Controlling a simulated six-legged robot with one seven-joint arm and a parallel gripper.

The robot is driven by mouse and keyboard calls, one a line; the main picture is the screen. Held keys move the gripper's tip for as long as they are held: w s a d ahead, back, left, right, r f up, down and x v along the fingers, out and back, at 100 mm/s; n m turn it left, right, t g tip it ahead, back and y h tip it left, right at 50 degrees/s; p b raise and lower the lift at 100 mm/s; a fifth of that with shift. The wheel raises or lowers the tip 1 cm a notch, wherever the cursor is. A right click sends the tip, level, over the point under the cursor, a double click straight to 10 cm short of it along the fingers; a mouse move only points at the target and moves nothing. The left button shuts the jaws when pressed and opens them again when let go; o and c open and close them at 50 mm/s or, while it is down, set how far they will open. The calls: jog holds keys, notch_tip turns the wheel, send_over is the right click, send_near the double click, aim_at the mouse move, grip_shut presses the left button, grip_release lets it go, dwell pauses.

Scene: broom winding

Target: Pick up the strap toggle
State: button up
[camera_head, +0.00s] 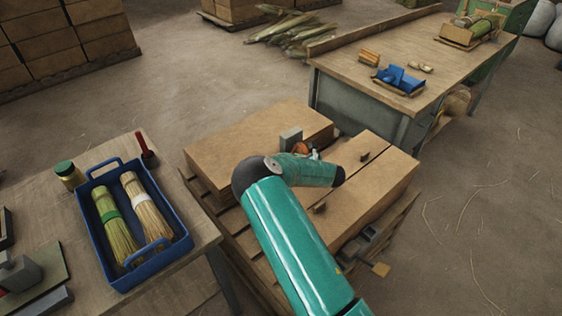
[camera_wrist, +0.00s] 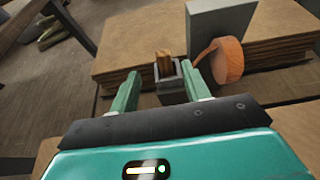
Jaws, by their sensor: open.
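A small wooden peg (camera_wrist: 163,66) stands in a grey square holder (camera_wrist: 172,91) in the wrist view; it looks like the strap toggle, though I cannot be sure. My gripper (camera_wrist: 159,74) is open, with one green finger on each side of the peg and holder. The peg appears between the fingertips, nearer the right one; I cannot tell whether either finger touches it. An orange roll (camera_wrist: 228,61) and an upright grey plate (camera_wrist: 220,25) are just right of and behind it. In the head view, my arm hides the gripper and peg.
Flat cartons (camera_head: 245,150) lie on a low pallet under my arm. A blue tray (camera_head: 112,268) with two brush bundles stands on the left table. A workbench (camera_head: 345,50) with blue parts (camera_head: 400,80) stands behind right. Open floor (camera_head: 490,190) lies to the right.

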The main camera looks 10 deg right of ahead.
jog(key=x, duration=0.6)
jog(key=shift+w+d+f, duration=0.1)
jog(key=shift+w+f, duration=0.2)
jog(key=shift+f, duration=0.05)
jog(key=shift+c, duration=0.5)
grip_shut()
